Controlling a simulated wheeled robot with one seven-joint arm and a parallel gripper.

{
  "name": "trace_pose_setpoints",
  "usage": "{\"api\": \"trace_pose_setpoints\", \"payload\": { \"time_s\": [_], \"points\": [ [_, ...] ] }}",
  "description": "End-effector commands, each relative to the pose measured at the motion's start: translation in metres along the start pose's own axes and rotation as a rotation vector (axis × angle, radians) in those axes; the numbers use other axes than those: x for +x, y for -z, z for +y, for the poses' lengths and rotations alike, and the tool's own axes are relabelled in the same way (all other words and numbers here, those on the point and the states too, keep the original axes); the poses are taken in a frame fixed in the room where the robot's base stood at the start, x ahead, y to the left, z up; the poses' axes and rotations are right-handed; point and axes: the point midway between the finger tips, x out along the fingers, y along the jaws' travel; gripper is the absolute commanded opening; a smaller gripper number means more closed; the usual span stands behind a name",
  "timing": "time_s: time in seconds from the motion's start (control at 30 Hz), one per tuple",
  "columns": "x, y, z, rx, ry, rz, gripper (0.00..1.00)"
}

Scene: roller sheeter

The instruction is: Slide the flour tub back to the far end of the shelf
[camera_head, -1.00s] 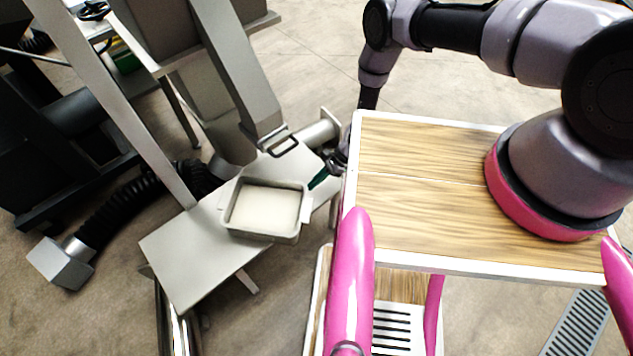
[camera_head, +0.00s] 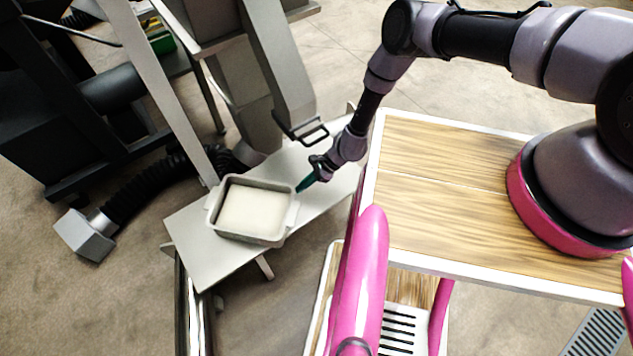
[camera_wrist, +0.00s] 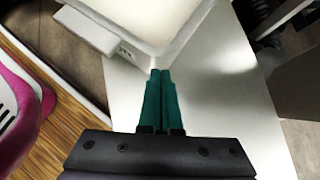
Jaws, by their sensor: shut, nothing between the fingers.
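The flour tub (camera_head: 243,238) is a pale grey rectangular pan filled with white flour. It stands upright on the light grey shelf (camera_head: 200,262), nearer the shelf's left end in the head view. My gripper (camera_head: 300,188) is shut and empty, with its green fingers together beside the tub's right side. In the wrist view my gripper (camera_wrist: 160,76) points at the tub's near wall (camera_wrist: 168,52), and the tips are at or very close to it. I cannot tell whether they touch. A side handle (camera_wrist: 90,30) sticks out to the left there.
A grey machine post with a handle loop (camera_head: 305,132) rises behind the shelf, and a slanted grey bar (camera_head: 160,95) passes close behind the tub. A black hose (camera_head: 150,180) lies beyond. The shelf left of the tub is bare.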

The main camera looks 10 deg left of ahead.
Motion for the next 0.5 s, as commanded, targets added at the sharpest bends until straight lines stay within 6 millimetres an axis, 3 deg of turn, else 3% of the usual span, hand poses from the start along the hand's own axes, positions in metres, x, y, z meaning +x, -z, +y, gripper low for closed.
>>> {"api": "trace_pose_setpoints", "payload": {
  "time_s": [0.5],
  "points": [
    [0.0051,-0.0051,-0.0002,0.0,0.0,0.001,0.0]
  ]
}}
